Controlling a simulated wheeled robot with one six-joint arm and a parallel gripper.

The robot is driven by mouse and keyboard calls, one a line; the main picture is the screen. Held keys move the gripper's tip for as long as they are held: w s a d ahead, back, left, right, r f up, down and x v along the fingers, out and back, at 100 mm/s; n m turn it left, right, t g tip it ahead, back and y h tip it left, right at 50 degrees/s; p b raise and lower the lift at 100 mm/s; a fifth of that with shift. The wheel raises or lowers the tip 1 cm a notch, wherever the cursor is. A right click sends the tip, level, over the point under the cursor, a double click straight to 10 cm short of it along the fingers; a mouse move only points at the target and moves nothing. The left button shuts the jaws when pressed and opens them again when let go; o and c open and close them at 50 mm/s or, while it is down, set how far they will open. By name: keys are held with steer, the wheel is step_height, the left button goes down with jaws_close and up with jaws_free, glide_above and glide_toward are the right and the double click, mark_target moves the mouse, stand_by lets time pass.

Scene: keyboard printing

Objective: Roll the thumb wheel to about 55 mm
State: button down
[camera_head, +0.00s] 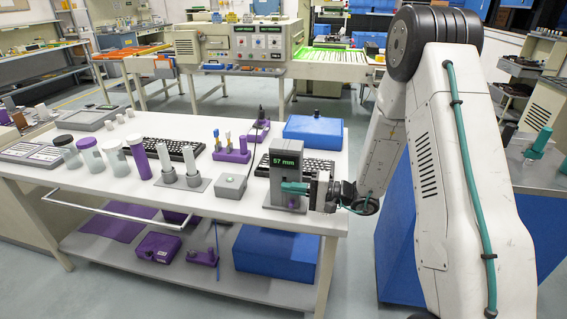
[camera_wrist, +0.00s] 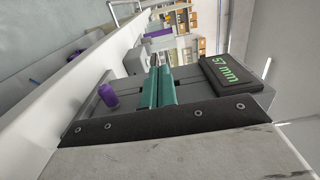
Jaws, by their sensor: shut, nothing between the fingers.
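The grey gauge block (camera_head: 284,173) stands upright near the front right edge of the white table. Its dark display (camera_head: 286,160) reads "57 mm" in green, and it also reads 57 mm in the wrist view (camera_wrist: 230,71). A small purple cylinder (camera_wrist: 108,95), perhaps the thumb wheel, sticks out low on the block's face in the wrist view. My gripper (camera_head: 284,187) has teal fingers, shut with nothing between them. They lie across the block's face below the display. In the wrist view the fingers (camera_wrist: 158,85) are between the purple cylinder and the display. Contact cannot be told.
A small grey box (camera_head: 230,186) stands left of the block. A black keyboard (camera_head: 310,167) lies behind it, with a blue box (camera_head: 313,131) farther back. Grey cylinders (camera_head: 168,172) and purple-topped jars (camera_head: 88,153) stand to the left. The table's front edge is close.

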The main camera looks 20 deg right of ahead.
steer(key=shift+w+d, duration=0.1)
steer(key=shift+w, duration=0.1)
stand_by(0.6)
steer(key=shift+f, duration=0.4)
steer(key=shift+s, duration=0.45)
steer(key=shift+v, duration=2.8)
